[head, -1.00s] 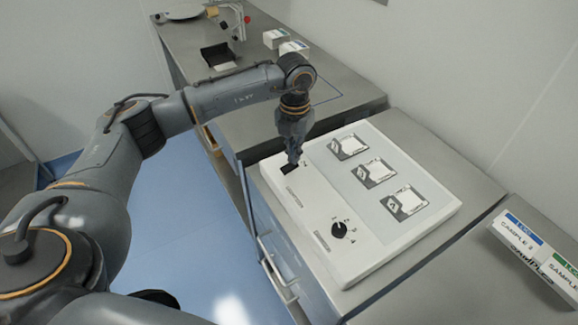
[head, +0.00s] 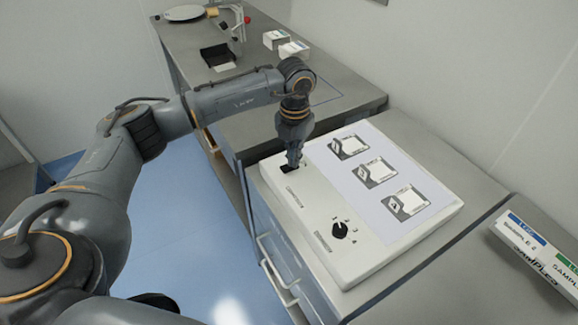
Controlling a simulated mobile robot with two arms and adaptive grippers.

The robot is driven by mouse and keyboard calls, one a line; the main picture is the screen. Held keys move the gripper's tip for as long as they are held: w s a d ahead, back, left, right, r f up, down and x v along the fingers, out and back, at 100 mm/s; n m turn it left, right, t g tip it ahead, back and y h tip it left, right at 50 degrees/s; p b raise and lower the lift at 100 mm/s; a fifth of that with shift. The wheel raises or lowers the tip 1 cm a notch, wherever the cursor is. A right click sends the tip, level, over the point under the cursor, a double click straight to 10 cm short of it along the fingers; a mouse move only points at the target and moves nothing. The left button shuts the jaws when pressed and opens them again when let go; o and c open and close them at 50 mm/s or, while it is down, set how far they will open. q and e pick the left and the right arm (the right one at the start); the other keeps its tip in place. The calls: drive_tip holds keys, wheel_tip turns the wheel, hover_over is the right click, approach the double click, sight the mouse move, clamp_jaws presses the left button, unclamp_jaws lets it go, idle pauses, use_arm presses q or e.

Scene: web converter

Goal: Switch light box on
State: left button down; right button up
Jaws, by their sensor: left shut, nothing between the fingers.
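The light box (head: 320,262) is a white, slanted case on the counter, right of centre. Its panel (head: 357,197) glows pale lavender under three sample cards. A black switch (head: 286,169) sits at the box's upper left, partly hidden by my fingers. A black rotary knob (head: 340,230) sits lower on the same strip. My left gripper (head: 294,164) points down with its fingers shut and empty. Its tips are at the switch and appear to touch it. My right gripper is out of view.
A black tray (head: 218,56), small white boxes (head: 293,49) and a round plate (head: 184,13) stand on the back counter. Labelled sample boxes (head: 535,245) lie at the right. A cabinet handle (head: 279,272) juts out below the light box.

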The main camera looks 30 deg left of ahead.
use_arm(q)
drive_tip(key=shift+s+f, duration=0.1)
drive_tip(key=shift+f, duration=0.1)
drive_tip(key=shift+r, duration=0.15)
drive_tip(key=shift+r+p, duration=0.45)
drive_tip(key=shift+r, duration=0.15)
drive_tip(key=shift+r+p, duration=1.6)
drive_tip(key=shift+r, duration=1.25)
drive_tip(key=shift+f, duration=0.15)
